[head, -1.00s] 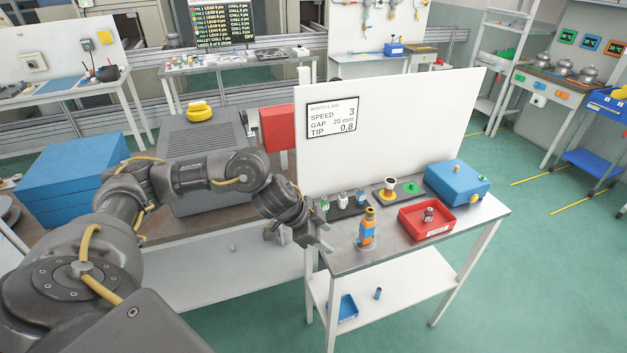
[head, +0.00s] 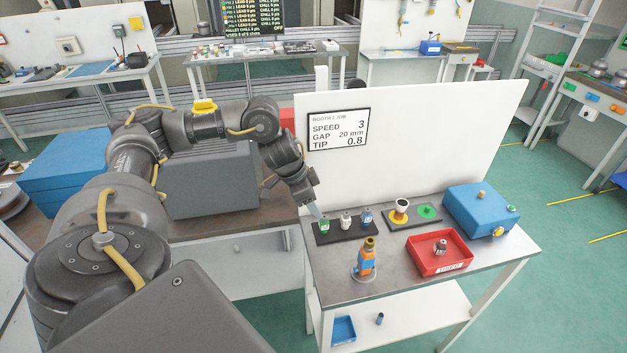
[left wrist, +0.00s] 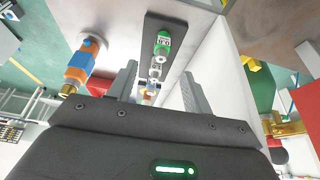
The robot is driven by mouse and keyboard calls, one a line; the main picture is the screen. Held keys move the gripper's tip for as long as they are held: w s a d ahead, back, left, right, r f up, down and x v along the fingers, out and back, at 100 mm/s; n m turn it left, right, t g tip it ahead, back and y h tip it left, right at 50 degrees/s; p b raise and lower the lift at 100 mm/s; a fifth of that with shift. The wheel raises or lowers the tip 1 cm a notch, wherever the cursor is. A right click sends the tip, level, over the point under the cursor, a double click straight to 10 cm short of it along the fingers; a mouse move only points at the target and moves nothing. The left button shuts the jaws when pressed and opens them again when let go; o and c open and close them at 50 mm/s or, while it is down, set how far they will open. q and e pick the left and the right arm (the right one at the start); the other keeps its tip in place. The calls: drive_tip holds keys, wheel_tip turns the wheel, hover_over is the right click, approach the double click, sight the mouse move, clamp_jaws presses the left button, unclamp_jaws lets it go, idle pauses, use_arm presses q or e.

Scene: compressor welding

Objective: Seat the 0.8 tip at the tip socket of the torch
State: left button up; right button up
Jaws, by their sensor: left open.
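Three small tips stand in a row on a black rack (head: 350,235) at the table's left back: one green (head: 324,225), one white-grey (head: 346,221), one blue (head: 367,217). Their size labels are too small to read surely. The torch (head: 366,260), orange and blue with a brass-coloured top, stands upright in front of the rack. My left gripper (head: 315,210) is open and empty, above the rack's left end by the green tip. In the left wrist view, the green tip (left wrist: 163,42) lies beyond the fingers, and the torch (left wrist: 82,66) is left of them. My right gripper is not in view.
A red tray (head: 422,268) with a small metal part is right of the torch. Behind it are a dark plate (head: 391,223) with a yellow-ringed cup and green disc, and a blue box (head: 475,215). A white panel (head: 440,140) bounds the back; its sign (head: 338,130) reads TIP 0.8.

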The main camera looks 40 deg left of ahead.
sight(324, 217)
use_arm(q)
drive_tip(key=x, duration=0.3)
drive_tip(key=shift+w+f, duration=0.15)
drive_tip(key=shift+w, duration=0.05)
drive_tip(key=p+x, duration=0.1)
drive_tip(key=x, duration=0.4)
drive_tip(key=shift+f, duration=0.1)
drive_tip(key=shift+w+d+f, duration=0.1)
drive_tip(key=shift+w+f, duration=0.1)
drive_tip(key=shift+f, duration=0.4)
clamp_jaws()
drive_tip(key=c, duration=0.6)
unclamp_jaws()
drive_tip(key=shift+c, duration=0.2)
clamp_jaws()
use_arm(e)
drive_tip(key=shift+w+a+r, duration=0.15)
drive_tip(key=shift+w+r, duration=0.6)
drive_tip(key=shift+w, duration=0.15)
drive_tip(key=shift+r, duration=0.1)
